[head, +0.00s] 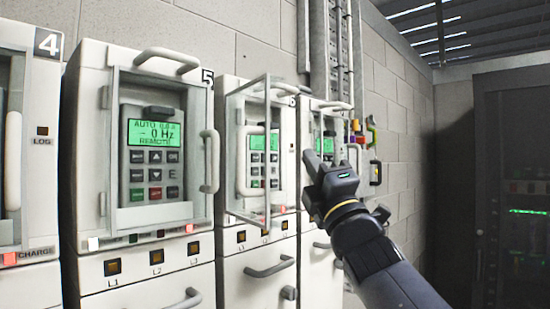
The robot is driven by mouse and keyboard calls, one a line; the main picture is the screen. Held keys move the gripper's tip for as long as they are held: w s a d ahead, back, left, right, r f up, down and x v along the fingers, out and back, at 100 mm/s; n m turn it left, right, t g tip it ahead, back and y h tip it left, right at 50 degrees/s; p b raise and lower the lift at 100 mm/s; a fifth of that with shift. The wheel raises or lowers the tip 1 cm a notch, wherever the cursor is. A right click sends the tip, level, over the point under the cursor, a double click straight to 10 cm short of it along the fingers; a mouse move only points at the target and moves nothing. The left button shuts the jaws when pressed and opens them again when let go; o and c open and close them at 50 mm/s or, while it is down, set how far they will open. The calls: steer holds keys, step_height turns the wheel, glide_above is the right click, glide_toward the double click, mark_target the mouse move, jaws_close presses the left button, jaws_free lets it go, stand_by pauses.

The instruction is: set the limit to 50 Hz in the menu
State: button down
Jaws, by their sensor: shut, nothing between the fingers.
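The drive marked 5 has a lit green display (156,130) that reads "AUTO", "0 Hz" and "REMOTE", and a keypad (154,175) below it. Its clear door (119,215) looks closed. The drive to its right has a green display (264,142) and a keypad (257,170); its clear door (233,206) stands swung open towards me. My gripper (310,156) is shut and empty, to the right of that open door and in front of the third drive. It partly hides the third drive's green display (325,145). No menu text or limit value is legible.
The cabinet marked 4 (32,150) stands at the left edge. Door handles (210,161) and lower drawer handles (270,267) stick out from the fronts. A dark rack (512,150) stands at the right. The floor area between my arm and the rack looks free.

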steer(key=shift+w+a, duration=0.85)
steer(key=shift+a, duration=0.2)
steer(key=shift+w+a, duration=0.8)
steer(key=shift+a, duration=0.25)
stand_by(0.5)
steer(key=shift+w+a+b, duration=0.25)
steer(key=shift+a+b, duration=0.1)
steer(key=shift+b, duration=0.1)
steer(key=shift+w+a, duration=0.2)
steer(key=shift+a, duration=0.1)
stand_by(0.5)
steer(key=shift+d, duration=0.1)
steer(key=shift+s+d+b, duration=0.5)
steer(key=shift+d+b, duration=0.05)
steer(key=shift+b, duration=0.35)
